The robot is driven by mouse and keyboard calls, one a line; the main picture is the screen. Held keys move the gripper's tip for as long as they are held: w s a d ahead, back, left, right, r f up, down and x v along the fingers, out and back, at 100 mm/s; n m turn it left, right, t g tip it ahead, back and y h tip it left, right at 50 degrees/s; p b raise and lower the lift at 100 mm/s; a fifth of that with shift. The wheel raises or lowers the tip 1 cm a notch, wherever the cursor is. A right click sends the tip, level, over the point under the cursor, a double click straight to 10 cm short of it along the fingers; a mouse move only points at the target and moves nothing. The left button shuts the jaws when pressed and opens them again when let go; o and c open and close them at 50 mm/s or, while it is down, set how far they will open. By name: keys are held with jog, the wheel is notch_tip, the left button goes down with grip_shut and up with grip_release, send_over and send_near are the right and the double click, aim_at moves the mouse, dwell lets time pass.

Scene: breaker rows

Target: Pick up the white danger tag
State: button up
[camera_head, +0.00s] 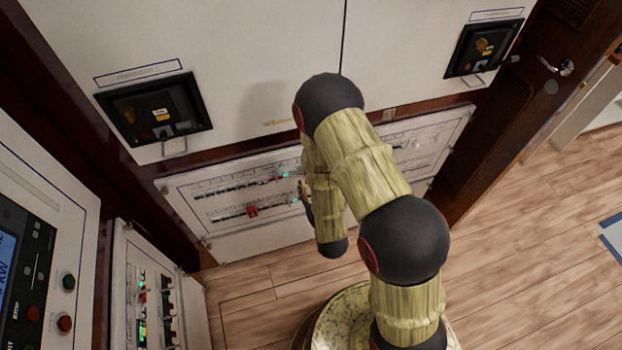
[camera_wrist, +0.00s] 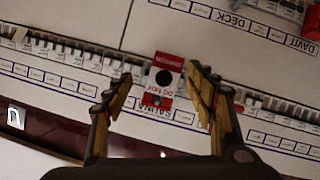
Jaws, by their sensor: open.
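The danger tag (camera_wrist: 167,62) shows in the middle of the wrist view, in front of a breaker row. It has red bands at top and bottom, white between them, and a black round spot in the middle. My gripper (camera_wrist: 159,76) is open, with one yellow-and-black finger on each side of the tag. Gaps show between the fingers and the tag; I cannot tell the distance in depth. In the head view my gripper (camera_head: 305,195) is near the low breaker panel, mostly hidden by my arm. A small red item (camera_head: 252,211) shows on that panel; I cannot tell if it is the tag.
The low breaker panel (camera_head: 230,232) spans the wall under white cabinet doors (camera_head: 240,45). Another switch panel (camera_head: 150,290) and a console with a screen (camera_head: 30,250) stand at the left.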

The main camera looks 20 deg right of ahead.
jog(key=shift+w, duration=0.3)
jog(key=shift+c, duration=0.8)
jog(key=c, duration=1.1)
jog(key=shift+c, duration=0.8)
